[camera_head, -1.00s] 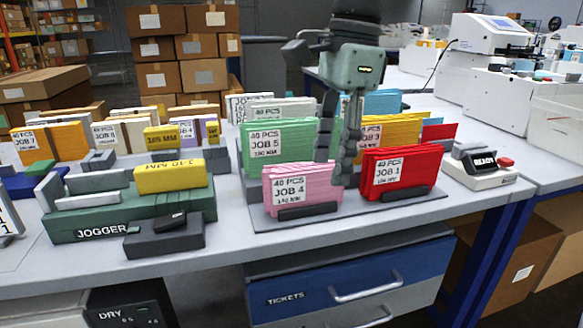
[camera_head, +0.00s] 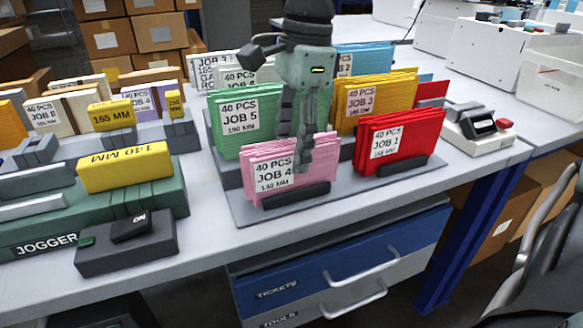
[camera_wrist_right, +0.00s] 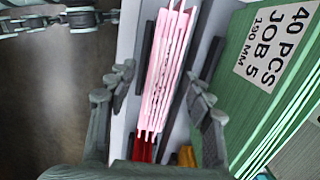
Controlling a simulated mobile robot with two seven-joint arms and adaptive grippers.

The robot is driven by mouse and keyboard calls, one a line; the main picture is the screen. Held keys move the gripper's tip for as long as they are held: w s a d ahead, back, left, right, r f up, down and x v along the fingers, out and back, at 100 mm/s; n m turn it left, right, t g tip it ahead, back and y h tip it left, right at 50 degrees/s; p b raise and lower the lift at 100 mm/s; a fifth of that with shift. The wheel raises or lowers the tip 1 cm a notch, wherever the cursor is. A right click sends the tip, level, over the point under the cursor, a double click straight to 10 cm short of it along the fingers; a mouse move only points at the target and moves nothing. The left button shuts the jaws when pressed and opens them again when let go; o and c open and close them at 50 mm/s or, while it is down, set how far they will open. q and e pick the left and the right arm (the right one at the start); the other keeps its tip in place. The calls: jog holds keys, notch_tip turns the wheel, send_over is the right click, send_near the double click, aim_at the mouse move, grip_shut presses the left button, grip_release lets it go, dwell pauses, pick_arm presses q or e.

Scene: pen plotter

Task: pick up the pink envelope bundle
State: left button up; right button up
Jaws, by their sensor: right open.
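The pink envelope bundle (camera_head: 290,165), labelled JOB 4, stands upright in the front left slot of a grey rack (camera_head: 258,217), behind a dark front lip. My right gripper (camera_head: 303,150) points down over the bundle, with a finger in front of its right part. In the right wrist view, the pink bundle (camera_wrist_right: 165,75) lies between the fingers of the open right gripper (camera_wrist_right: 160,90), with gaps on both sides. A dark jointed part at that view's top left looks like my left gripper (camera_wrist_right: 75,18); its opening is unclear.
The green JOB 5 bundle (camera_head: 238,122) stands close behind, and the red JOB 1 bundle (camera_head: 400,140) stands to the right. A yellow JOB 3 bundle (camera_head: 375,97) is farther back. The jogger (camera_head: 140,200) with its yellow block is at left. Bare table lies between jogger and rack.

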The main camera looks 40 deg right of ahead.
jog(key=shift+f, duration=0.4)
jog(key=shift+c, duration=0.3)
grip_shut()
jog(key=shift+r, duration=0.1)
